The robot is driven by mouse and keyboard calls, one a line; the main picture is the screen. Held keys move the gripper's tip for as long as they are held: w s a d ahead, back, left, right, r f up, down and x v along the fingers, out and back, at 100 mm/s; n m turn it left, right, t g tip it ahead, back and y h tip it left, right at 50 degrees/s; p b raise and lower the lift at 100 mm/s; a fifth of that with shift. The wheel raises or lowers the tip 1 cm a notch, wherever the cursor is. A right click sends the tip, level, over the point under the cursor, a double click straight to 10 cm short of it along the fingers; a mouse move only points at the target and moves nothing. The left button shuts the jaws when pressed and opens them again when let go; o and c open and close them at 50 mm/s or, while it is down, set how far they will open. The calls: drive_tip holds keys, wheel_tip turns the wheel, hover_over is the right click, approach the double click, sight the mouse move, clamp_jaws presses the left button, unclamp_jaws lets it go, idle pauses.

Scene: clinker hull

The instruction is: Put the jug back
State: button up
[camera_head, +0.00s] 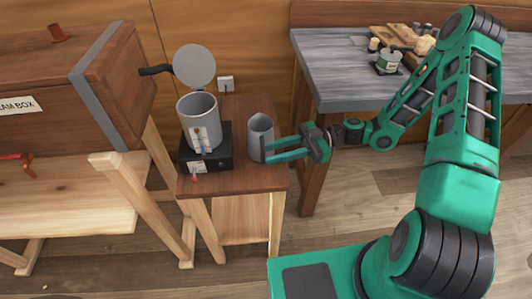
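A grey, open-topped cylindrical jug (259,126) stands upright at the right side of a small wooden stand (235,181). My gripper (266,151) reaches in from the right, with its green fingers at the jug's lower right side. A gap shows between the fingers, and one finger overlaps the jug's front. Whether they grip the jug or only lie beside it cannot be told. The jug's lower side is partly hidden by the fingers.
Left of the jug, a grey pot (198,108) with a raised round lid (194,66) sits on a black base (217,157). A wooden steam box (60,85) is at left. A grey-topped bench (340,75) with tools stands at back right.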

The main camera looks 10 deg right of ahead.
drive_tip(key=w+d, duration=0.1)
drive_tip(key=d, duration=0.8)
drive_tip(key=shift+w+d+r, duration=0.15)
drive_tip(key=shift+w+r, duration=0.05)
drive_tip(key=shift+w, duration=0.1)
drive_tip(key=s+d+r+m+h, duration=0.4)
drive_tip(key=s+d+m+h, duration=0.5)
drive_tip(key=d+m+h, duration=0.4)
drive_tip(key=s+d+r+m+t+h, duration=0.1)
drive_tip(key=s+d+r+m+h, duration=0.1)
drive_tip(key=s+d+r+m, duration=0.2)
drive_tip(key=s+d+r+m+t+h, duration=0.1)
drive_tip(key=s+d+r+m+h, duration=0.1)
drive_tip(key=s+d+r+m, duration=0.2)
drive_tip(key=s+r+m, duration=0.3)
drive_tip(key=s+m, duration=0.2)
drive_tip(key=shift+s+d+m+t, duration=0.3)
drive_tip(key=shift+t, duration=0.1)
